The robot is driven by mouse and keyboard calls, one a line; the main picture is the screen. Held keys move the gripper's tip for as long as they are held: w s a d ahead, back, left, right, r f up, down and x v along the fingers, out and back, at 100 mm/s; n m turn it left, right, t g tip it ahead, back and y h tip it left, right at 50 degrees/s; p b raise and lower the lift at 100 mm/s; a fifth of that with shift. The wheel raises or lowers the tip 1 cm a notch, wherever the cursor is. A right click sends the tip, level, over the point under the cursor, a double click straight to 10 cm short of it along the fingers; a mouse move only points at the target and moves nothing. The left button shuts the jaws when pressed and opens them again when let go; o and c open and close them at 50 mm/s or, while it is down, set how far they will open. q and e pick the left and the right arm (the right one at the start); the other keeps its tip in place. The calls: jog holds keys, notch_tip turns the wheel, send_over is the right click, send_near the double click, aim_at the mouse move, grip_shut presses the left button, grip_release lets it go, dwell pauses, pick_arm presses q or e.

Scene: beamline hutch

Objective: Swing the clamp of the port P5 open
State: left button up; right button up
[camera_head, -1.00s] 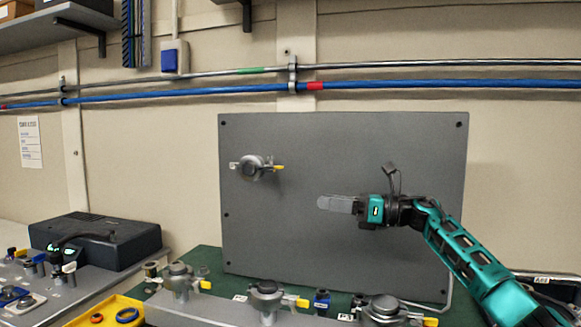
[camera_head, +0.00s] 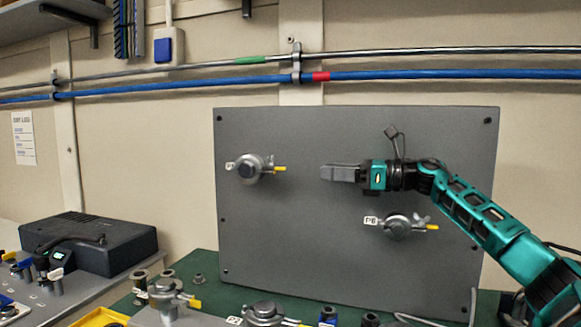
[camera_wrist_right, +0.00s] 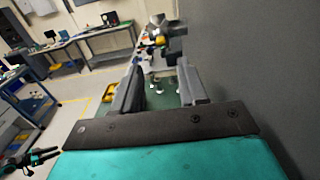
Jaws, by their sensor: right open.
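A grey port with a clamp and a yellow-tipped lever (camera_head: 250,169) sits at the upper left of the upright grey panel (camera_head: 290,240); its label is too small to read surely. A second port (camera_head: 398,228), labelled P6, sits lower right on the panel with its wing nut and yellow tip showing. My right gripper (camera_head: 325,172) is in front of the panel, right of the upper-left port and apart from it, pointing left. In the right wrist view its two fingers (camera_wrist_right: 158,88) are spread and empty. A port with a yellow tip (camera_wrist_right: 162,38) shows beyond them.
Several clamped ports (camera_head: 265,312) stand on the bench along the bottom edge, below the panel. A black box (camera_head: 90,248) sits at the left. Blue and steel pipes (camera_head: 420,76) run along the wall above the panel. The panel face between the gripper and upper-left port is clear.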

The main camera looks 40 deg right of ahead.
aim_at(285, 168)
jog(key=b+x, duration=0.1)
jog(key=x, duration=0.1)
jog(key=b+x, duration=0.1)
jog(key=x, duration=0.2)
jog(key=b+x, duration=0.1)
jog(key=x, duration=0.2)
jog(key=shift+w+a+f, duration=0.1)
jog(key=shift+w+f, duration=0.05)
jog(key=shift+f, duration=0.15)
jog(key=shift+w+a+r+b, duration=0.15)
jog(key=shift+w+a+b, duration=0.1)
jog(key=shift+w, duration=0.2)
jog(key=shift+w+a+r+b, duration=0.1)
jog(key=shift+w+a+b, duration=0.1)
jog(key=shift+w, duration=0.25)
jog(key=shift+r, duration=0.1)
jog(key=shift+c, duration=0.3)
